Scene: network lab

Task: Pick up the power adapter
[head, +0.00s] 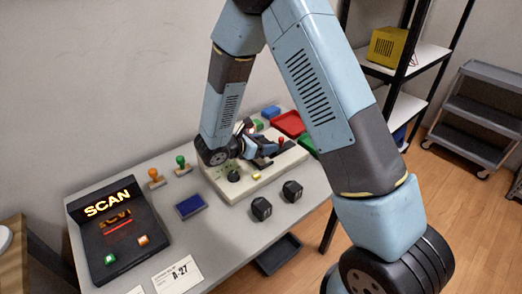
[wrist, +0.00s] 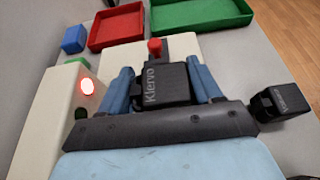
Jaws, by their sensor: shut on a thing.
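A black power adapter (wrist: 165,85) marked "Klervo" sits between the two blue fingers of my gripper (wrist: 163,80) in the wrist view. The fingers touch it on both sides, so my gripper is shut on it. In the head view my gripper (head: 262,148) is over the cream panel (head: 290,160) at the back of the table, and the held adapter is hard to make out there. From these views I cannot tell whether the adapter is clear of the panel. Another black block (wrist: 280,102) with pale lettering lies to the right in the wrist view.
Two black blocks (head: 261,208) (head: 292,190) stand on the table in front of the panel. A red-topped lever (wrist: 155,47), red tray (wrist: 117,25), green tray (wrist: 200,14) and blue block (wrist: 74,39) are beyond my gripper. A SCAN stand (head: 115,230) is at left.

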